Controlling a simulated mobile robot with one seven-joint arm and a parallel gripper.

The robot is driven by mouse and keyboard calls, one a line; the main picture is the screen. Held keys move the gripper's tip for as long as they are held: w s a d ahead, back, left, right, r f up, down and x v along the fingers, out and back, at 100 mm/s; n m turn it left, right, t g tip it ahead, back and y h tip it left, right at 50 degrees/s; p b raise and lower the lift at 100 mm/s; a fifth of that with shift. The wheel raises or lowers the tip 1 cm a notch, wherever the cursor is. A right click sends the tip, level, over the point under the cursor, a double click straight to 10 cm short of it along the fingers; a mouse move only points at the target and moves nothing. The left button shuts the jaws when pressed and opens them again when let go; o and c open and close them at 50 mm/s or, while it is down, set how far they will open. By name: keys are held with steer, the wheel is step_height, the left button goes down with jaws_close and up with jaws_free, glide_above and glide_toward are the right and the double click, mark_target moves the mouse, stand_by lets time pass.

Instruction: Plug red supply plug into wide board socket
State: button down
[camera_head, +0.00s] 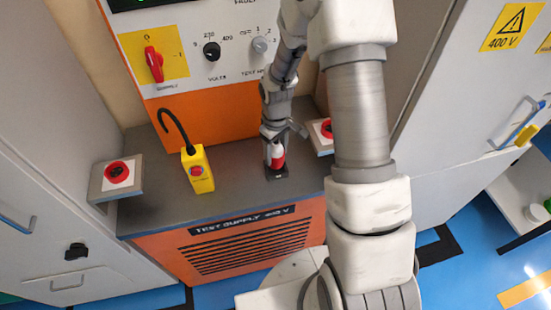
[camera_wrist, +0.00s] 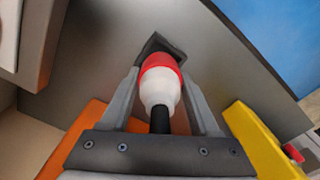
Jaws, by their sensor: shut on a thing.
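The red and white supply plug (camera_head: 278,158) stands upright, red end down, on the grey counter of the orange test supply. My gripper (camera_head: 275,146) comes from above and is shut around it. In the wrist view, the fingers flank the plug (camera_wrist: 161,85), with its black cable end toward the gripper. The red end meets a dark square holder (camera_head: 275,173), also seen in the wrist view (camera_wrist: 160,45). How deep the plug sits in it is hidden. I cannot identify a wide board socket in either view.
A yellow box (camera_head: 198,170) with a red button and black cable stands left of the plug. Grey boxes with red round fittings sit at the left (camera_head: 117,173) and right (camera_head: 325,133). The orange panel (camera_head: 225,105) rises behind; the counter's front left (camera_head: 165,208) is clear.

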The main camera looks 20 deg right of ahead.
mark_target(277, 142)
steer(key=shift+r, duration=0.1)
steer(key=shift+r+p, duration=1.7)
steer(key=shift+r, duration=0.75)
steer(key=shift+d, duration=0.1)
